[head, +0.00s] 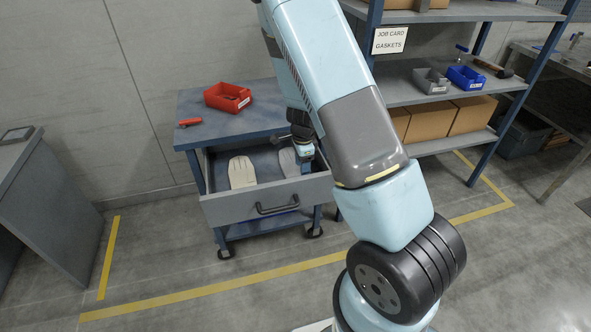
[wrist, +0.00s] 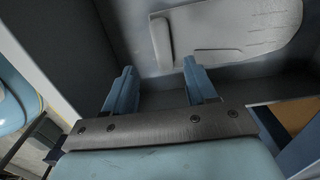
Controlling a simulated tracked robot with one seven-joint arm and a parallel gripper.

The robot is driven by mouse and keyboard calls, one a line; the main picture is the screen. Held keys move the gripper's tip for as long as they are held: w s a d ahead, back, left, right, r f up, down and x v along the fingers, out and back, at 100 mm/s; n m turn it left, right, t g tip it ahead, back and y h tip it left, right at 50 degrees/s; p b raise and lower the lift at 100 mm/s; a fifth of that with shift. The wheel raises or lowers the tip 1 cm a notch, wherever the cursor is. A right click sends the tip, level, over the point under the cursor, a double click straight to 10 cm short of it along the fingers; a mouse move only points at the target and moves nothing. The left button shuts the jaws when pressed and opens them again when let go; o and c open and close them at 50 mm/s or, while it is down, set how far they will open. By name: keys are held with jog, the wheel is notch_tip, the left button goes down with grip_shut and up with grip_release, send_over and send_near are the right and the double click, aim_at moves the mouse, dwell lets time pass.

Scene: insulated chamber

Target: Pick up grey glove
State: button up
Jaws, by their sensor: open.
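The grey glove (head: 288,162) lies in the open drawer (head: 222,208) of the blue-grey cart, to the right of a cream-white glove (head: 242,172). My gripper (head: 304,152) is low at the right side of the drawer, beside the grey glove, and partly hides that area. In the wrist view, my gripper (wrist: 160,70) is open and its two blue fingers are apart with nothing between them. A pale grey glove (wrist: 235,30) lies flat just beyond the fingertips, towards the upper right, cut off by the top edge.
A red bin (head: 228,97) and a red-handled tool (head: 190,122) are on the cart top, above the drawer. The drawer walls stand close around my gripper. A shelf rack (head: 440,92) with bins and boxes is at the right, and a grey bench (head: 40,200) at the left.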

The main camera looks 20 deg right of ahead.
jog(key=shift+w+a+f, duration=0.1)
jog(key=shift+w+f, duration=0.05)
jog(key=shift+f, duration=1.35)
jog(key=shift+w+a+f, duration=0.1)
jog(key=shift+w+f, duration=0.05)
jog(key=shift+f, duration=1.35)
grip_shut()
